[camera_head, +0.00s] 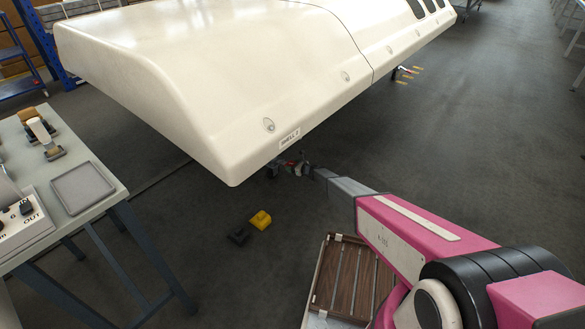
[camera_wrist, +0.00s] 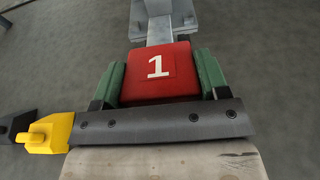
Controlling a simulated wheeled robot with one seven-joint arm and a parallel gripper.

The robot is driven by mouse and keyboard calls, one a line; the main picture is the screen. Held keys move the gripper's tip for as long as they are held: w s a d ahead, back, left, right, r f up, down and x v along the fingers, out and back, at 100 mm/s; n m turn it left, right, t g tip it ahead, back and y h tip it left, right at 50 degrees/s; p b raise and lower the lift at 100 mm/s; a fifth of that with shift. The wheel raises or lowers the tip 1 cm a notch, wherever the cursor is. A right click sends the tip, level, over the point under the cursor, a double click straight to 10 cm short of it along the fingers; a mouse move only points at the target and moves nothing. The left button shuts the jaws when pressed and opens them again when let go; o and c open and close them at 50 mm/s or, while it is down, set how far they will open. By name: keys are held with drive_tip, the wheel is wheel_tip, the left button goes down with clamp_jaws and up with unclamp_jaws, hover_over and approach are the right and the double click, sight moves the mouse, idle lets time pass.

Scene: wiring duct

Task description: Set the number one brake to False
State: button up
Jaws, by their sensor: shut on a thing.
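The number one brake (camera_wrist: 158,66) is a red block with a white "1" on its face, seen in the wrist view. My gripper (camera_wrist: 161,88) has green finger pads on the left and right sides of this block and is shut on it. A grey metal bracket (camera_wrist: 163,14) shows just beyond the red block. In the head view, my gripper (camera_head: 298,168) is small and low beneath the edge of a large white body. A bit of red shows there, but the brake's details are too small to tell.
The white body (camera_head: 215,80) overhangs the gripper area. A yellow block (camera_head: 260,219) and a black block (camera_head: 238,235) lie on the floor to the left. A workbench (camera_head: 112,197) stands at left. A slatted wooden crate (camera_head: 335,292) is below my arm. Open floor lies to the right.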

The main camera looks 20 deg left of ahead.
drive_tip(key=shift+r, duration=0.15)
drive_tip(key=o, duration=1.3)
drive_tip(key=shift+d, duration=0.15)
drive_tip(key=v, duration=1)
drive_tip(key=shift+s+d+r, duration=0.1)
drive_tip(key=shift+s+d, duration=0.05)
drive_tip(key=shift+d, duration=0.1)
